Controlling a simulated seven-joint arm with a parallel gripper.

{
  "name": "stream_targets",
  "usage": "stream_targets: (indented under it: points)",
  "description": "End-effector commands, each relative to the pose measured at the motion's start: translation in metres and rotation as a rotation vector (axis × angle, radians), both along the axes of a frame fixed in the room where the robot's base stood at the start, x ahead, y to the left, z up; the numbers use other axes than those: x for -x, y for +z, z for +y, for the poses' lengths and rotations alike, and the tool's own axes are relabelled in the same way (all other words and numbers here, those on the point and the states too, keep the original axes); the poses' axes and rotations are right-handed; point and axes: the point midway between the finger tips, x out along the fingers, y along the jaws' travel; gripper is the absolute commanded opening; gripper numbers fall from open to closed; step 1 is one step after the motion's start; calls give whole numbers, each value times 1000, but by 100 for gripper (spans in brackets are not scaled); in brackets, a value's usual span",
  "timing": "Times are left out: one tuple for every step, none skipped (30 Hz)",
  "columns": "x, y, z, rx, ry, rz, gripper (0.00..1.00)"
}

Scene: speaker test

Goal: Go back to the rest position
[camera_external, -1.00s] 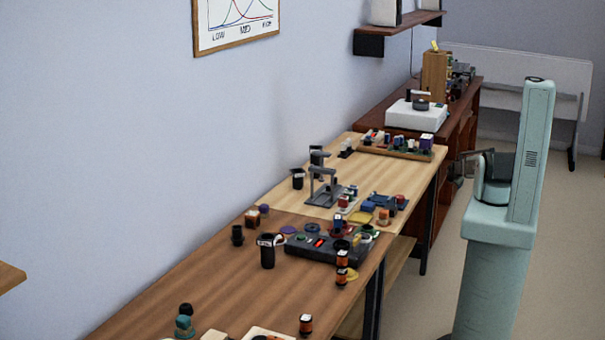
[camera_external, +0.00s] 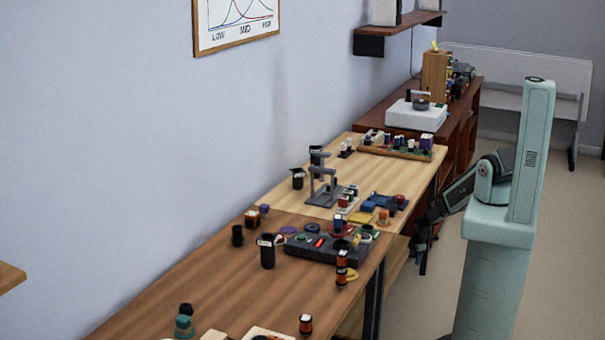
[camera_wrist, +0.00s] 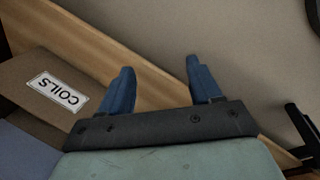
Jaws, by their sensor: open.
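My gripper (camera_wrist: 160,66) is open and empty in the wrist view, its two blue fingers spread apart. In the external view the arm slopes down to the left from the column, and my gripper (camera_external: 421,238) hangs low beside the bench's right edge; its fingers are too small to make out there. Below the fingers in the wrist view are a wooden board edge (camera_wrist: 150,82) and bare floor (camera_wrist: 245,60). A brown box labelled COILS (camera_wrist: 58,92) lies to the left of the fingers.
The workbench (camera_external: 215,275) carries a dark device (camera_external: 325,247), black cups (camera_external: 267,252), an orange and black cylinder (camera_external: 306,324) and a grey stand (camera_external: 322,190). A dark red cabinet (camera_external: 462,140) stands behind. Open floor (camera_external: 420,305) lies between bench and column.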

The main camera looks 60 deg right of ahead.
Motion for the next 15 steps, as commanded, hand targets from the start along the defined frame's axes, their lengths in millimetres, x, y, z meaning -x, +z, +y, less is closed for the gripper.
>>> stream_targets:
  points:
    - [1, 2, 24, -29, -22, 16, 64]
    - [1, 3, 36, -46, -40, 27, 64]
    - [3, 3, 51, -68, -66, 41, 64]
    - [4, 4, 63, -84, -86, 53, 64]
    - [6, 4, 74, -98, -105, 66, 64]
    - [8, 5, 89, -116, -131, 83, 64]
    - [10, 6, 100, -129, -150, 97, 64]
    - [13, 8, 111, -141, -169, 110, 64]
    - [16, 9, 125, -154, -197, 130, 64]
    - [20, 10, 136, -164, -216, 146, 64]
    - [23, 12, 146, -172, -235, 162, 64]
    - [28, 14, 160, -182, -261, 185, 64]
    - [32, 15, 170, -189, -281, 202, 64]
    - [36, 17, 180, -194, -302, 218, 64]
    - [42, 20, 192, -200, -329, 242, 64]
